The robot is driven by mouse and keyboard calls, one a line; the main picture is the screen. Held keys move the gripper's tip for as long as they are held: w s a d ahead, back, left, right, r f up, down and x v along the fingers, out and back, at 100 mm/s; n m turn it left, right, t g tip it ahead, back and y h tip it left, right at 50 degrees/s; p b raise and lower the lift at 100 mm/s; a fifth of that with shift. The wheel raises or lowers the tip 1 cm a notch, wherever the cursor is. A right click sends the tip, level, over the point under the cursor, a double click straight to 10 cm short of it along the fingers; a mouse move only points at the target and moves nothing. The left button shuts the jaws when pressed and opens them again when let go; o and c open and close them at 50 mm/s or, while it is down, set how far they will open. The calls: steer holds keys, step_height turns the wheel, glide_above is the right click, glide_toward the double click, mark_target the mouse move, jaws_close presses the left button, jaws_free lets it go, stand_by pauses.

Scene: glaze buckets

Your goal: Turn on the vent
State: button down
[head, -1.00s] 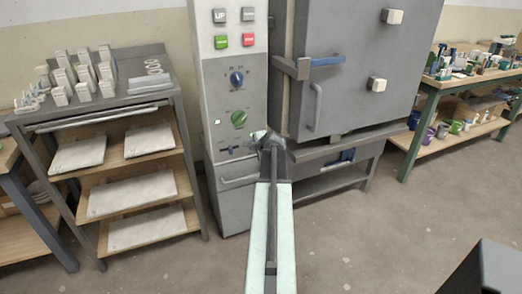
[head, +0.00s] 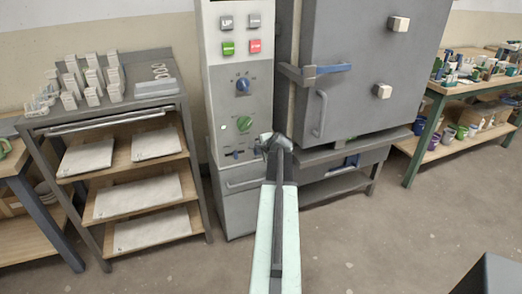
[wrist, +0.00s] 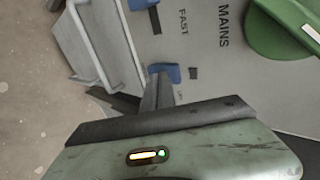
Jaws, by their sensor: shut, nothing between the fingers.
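The grey control panel (head: 237,105) stands left of the big kiln. Low on it are small blue switches (head: 235,154), partly hidden by my gripper. In the wrist view, one blue switch (wrist: 168,72) is just beyond the fingers, and another blue switch (wrist: 141,4) is at the top edge. I cannot tell whether the fingers touch the nearer one. The lettering "FAST" and "MAINS" shows; no vent label is readable. A green knob (head: 244,124) sits above the switches and shows large in the wrist view (wrist: 285,25). My gripper (head: 266,139) is shut and empty, in front of the panel's lower right.
The kiln door (head: 362,70) has a blue-ended latch (head: 333,68) and a grey handle (head: 320,113) near my arm. A blue knob (head: 243,86) and push buttons are higher on the panel. A shelf rack (head: 190,150) stands left. The floor in front is clear.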

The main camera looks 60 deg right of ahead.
steer(key=p+v, duration=0.7)
steer(key=v, duration=0.6)
steer(key=shift+s+a+f, duration=0.2)
steer(key=shift+s+a, duration=0.1)
steer(key=shift+s, duration=0.05)
